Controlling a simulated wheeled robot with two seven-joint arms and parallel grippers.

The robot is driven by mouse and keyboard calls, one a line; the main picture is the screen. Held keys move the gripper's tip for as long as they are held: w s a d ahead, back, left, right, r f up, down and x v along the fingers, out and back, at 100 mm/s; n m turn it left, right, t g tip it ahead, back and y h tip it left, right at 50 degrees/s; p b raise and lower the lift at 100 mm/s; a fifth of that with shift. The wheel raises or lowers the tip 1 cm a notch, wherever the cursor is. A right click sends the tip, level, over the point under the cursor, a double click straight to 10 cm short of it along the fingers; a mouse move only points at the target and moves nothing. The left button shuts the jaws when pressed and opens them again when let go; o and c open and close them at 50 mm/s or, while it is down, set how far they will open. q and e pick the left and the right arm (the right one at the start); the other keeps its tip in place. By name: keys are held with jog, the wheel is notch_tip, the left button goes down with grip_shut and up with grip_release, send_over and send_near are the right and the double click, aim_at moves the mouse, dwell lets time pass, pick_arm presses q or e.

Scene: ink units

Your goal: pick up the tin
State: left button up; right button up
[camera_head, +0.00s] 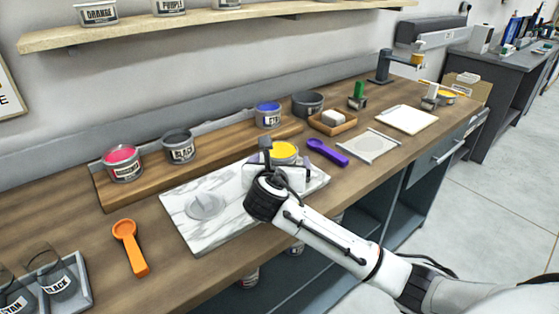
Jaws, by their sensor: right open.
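A tin with yellow ink (284,150) stands at the back edge of the marble slab (225,228), partly hidden by my gripper. My right gripper (281,166) is open in front of this tin, with a finger showing on its left side. Whether the fingers touch it, I cannot tell. Other tins stand on the wooden riser: a magenta one (122,164), a black one (179,147) and a blue one (268,115). My left gripper is not in view.
An orange scoop (129,246) lies on the left of the bench and a purple scoop (326,152) lies right of the slab. A grey tray (83,279) with jars is at the lower left.

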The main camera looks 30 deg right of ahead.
aim_at(282, 150)
jog(key=shift+w+x, duration=0.2)
jog(key=shift+x, duration=2.55)
jog(key=shift+a+r, duration=0.2)
jog(key=c, duration=1.4)
jog(key=shift+r, duration=0.15)
jog(key=shift+c, duration=0.7)
